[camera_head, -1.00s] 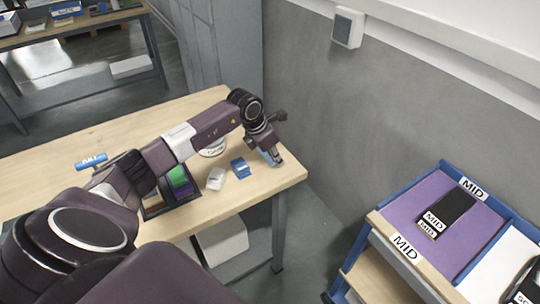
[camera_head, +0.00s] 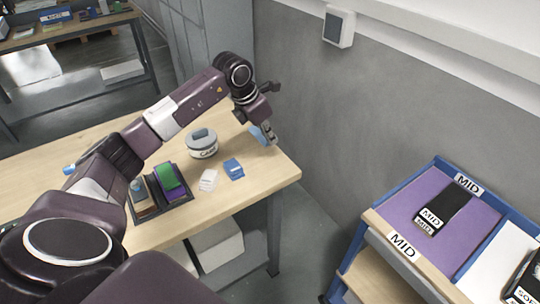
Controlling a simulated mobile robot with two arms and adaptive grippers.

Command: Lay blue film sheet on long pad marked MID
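My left gripper (camera_head: 269,132) is at the back right corner of the wooden table, raised above it, fingers pointing down. A thin light-blue sheet (camera_head: 258,136) shows at its fingertips and appears held between them; the fingers partly hide it. A long black pad (camera_head: 453,208) with a white MID label at its near end lies on a purple surface (camera_head: 412,203) in a blue-edged tray at the right. MID labels also show on the tray's far and near edges. The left gripper is well left of the tray. My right gripper is not in view.
On the wooden table (camera_head: 100,135) stand a round labelled tin (camera_head: 202,145), a small white block (camera_head: 208,180), a blue block (camera_head: 234,169) and a dark divided box (camera_head: 146,207) with coloured pieces. A gap separates table and tray. A grey wall (camera_head: 360,110) stands behind.

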